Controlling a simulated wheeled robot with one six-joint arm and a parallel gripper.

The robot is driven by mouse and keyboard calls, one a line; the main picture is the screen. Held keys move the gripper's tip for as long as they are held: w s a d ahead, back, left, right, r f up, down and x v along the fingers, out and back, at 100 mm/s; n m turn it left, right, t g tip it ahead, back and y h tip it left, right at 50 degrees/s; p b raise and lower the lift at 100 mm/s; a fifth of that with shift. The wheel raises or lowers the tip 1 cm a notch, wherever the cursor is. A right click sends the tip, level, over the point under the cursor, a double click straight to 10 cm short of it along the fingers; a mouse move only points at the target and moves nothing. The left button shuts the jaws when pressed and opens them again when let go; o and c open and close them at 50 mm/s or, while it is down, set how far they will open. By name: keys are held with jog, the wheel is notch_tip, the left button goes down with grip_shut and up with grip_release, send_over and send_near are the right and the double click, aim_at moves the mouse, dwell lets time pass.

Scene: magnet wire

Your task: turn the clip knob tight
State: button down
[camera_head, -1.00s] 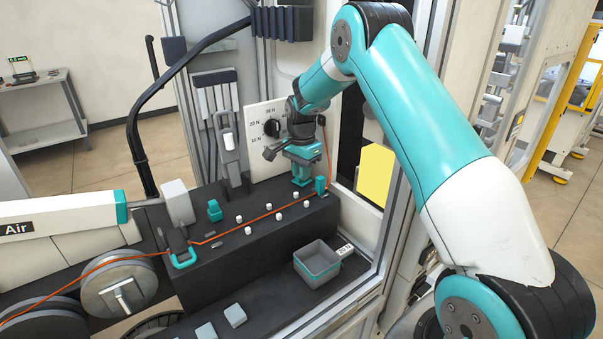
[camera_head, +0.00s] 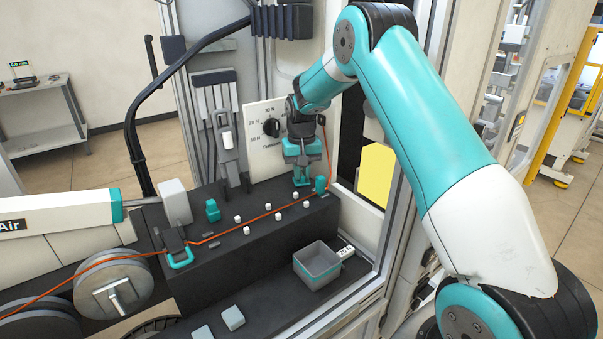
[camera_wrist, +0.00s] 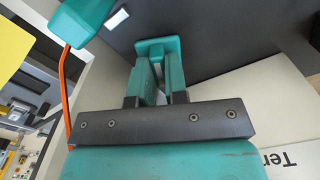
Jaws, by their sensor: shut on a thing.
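My gripper (camera_head: 302,175) points down over the right end of the black block (camera_head: 240,240). In the wrist view its fingers (camera_wrist: 160,82) are shut on a small teal knob (camera_wrist: 165,47), which I take for the clip knob. The knob shows in the head view (camera_head: 302,182) just under the fingers. The fingers hide part of it, so I cannot tell how tight it is. The orange wire (camera_head: 262,215) runs along the block's top between white pegs, up to a teal post (camera_head: 320,185) right of my gripper. The post and wire also show in the wrist view (camera_wrist: 85,20).
A grey bin (camera_head: 317,265) sits on the lower shelf in front. Another teal piece (camera_head: 213,211) stands on the block to the left. A cabinet frame (camera_head: 372,285) stands on the right.

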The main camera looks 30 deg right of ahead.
jog(key=shift+w+r+n, duration=0.1)
jog(key=shift+n, duration=2.2)
jog(key=c, duration=1.1)
grip_release()
jog(key=shift+c, duration=0.2)
notch_tip(320, 180, up, 17)
jog(key=b, duration=0.3)
jog(key=shift+r, duration=0.2)
